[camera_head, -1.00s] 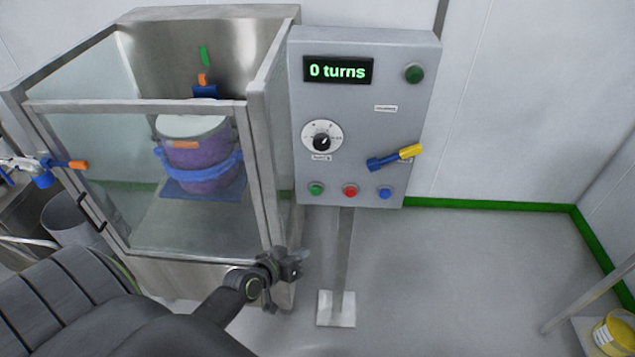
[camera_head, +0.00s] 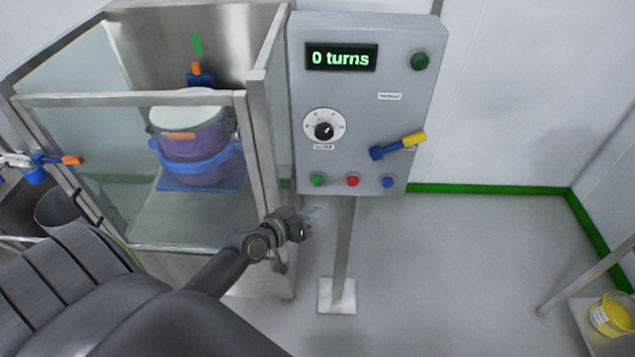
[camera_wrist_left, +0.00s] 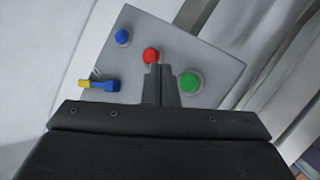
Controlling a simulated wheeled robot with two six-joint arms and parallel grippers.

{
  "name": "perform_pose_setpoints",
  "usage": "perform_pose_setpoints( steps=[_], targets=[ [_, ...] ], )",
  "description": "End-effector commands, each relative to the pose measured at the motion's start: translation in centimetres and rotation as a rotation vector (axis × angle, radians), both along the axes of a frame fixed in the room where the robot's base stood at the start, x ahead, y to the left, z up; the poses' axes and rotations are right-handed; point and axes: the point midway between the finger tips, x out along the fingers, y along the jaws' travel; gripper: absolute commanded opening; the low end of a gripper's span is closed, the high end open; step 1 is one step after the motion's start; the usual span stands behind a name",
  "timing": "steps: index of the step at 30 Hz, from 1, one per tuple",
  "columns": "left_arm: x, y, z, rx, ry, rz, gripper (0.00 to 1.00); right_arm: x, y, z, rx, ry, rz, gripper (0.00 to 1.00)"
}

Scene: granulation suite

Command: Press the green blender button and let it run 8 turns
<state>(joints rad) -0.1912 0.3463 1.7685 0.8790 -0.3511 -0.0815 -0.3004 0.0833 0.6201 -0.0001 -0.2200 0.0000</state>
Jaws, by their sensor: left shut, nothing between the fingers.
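The grey control panel (camera_head: 366,108) stands on a post, with a display reading "0 turns" (camera_head: 341,58). The green button (camera_head: 318,180) is at the lower left of its face, beside a red button (camera_head: 352,180) and a blue button (camera_head: 388,182). My left gripper (camera_head: 308,221) is shut and empty, below the green button and apart from it. In the left wrist view the shut fingers (camera_wrist_left: 160,84) point at the panel between the red button (camera_wrist_left: 151,55) and the green button (camera_wrist_left: 190,82). My right gripper is not in view.
A glass-sided enclosure (camera_head: 170,98) left of the panel holds a purple drum (camera_head: 196,150) with a blue band. A blue and yellow lever (camera_head: 398,146), a dial (camera_head: 324,126) and a green lamp (camera_head: 419,61) are on the panel.

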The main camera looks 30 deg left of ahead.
Motion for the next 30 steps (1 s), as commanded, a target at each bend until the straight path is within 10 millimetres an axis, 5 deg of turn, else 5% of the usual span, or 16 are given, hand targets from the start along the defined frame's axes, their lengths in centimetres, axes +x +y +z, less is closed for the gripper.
perform_pose_setpoints(
  steps=[13, 30],
  targets=[
    [5.0, 3.1, -0.2, 0.002, -0.001, 0.0, 0.0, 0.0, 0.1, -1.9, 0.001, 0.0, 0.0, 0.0],
    [5.8, 3.6, 0.0, 0.0, 0.0, 0.001, 0.0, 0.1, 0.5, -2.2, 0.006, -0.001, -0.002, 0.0]
  ],
)
